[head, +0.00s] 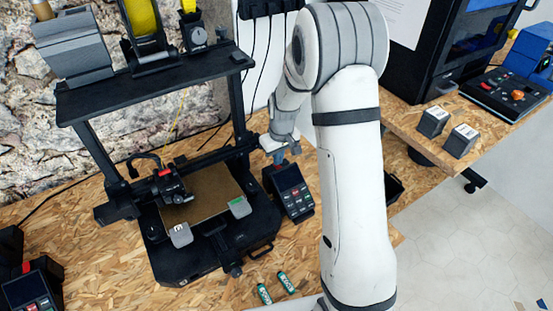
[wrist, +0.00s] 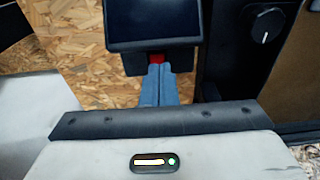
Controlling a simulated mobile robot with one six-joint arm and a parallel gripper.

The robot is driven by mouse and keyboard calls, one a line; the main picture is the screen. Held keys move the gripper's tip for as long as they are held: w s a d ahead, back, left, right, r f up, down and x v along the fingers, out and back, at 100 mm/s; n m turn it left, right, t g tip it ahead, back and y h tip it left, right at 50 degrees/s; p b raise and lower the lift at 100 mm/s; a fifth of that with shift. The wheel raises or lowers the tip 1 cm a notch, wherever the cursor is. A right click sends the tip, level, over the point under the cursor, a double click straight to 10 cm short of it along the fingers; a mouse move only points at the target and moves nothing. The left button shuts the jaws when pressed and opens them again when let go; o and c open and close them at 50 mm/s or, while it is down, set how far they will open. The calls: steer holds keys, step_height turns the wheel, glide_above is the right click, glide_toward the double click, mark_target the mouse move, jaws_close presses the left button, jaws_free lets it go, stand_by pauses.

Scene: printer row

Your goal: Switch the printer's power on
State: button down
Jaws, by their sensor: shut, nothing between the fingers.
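The printer (head: 215,240) is a black open-frame machine with a brown bed, in the middle of the head view. Its control box (head: 291,192), with a dark screen and red and white buttons, stands at its right side. In the wrist view the control box (wrist: 152,24) is at the top, with a small red switch (wrist: 156,58) under its edge. My gripper (head: 280,158) is at the back of the box, its blue fingers closed together and empty. In the wrist view the fingertips (wrist: 158,68) are right at the red switch and partly cover it; I cannot tell whether they touch.
A second control box (head: 30,288) with a red part on top stands at the lower left. Two small green-labelled items (head: 274,288) lie in front of the printer. A black shelf (head: 150,82) with spools spans above. Black cables hang on the wall behind.

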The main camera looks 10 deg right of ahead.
step_height(320, 180, up, 12)
steer(key=s, duration=0.2)
steer(key=shift+d+r, duration=0.2)
steer(key=shift+d, duration=0.25)
steer(key=w+p, duration=0.1)
steer(key=p, duration=0.3)
steer(key=shift+w+d+r+t, duration=0.1)
steer(key=shift+w+d+t, duration=0.1)
steer(key=shift+w+t, duration=0.15)
steer(key=f+b, duration=0.2)
steer(key=f, duration=0.2)
steer(key=w+f+b, duration=0.1)
steer(key=f+b, duration=0.1)
steer(key=f, duration=0.3)
steer(key=w+a+f+b, duration=0.1)
steer(key=f+b, duration=0.1)
steer(key=f, duration=0.2)
steer(key=shift+w+f+b, duration=0.15)
steer(key=shift+f+b, duration=0.15)
steer(key=shift+f, duration=0.1)
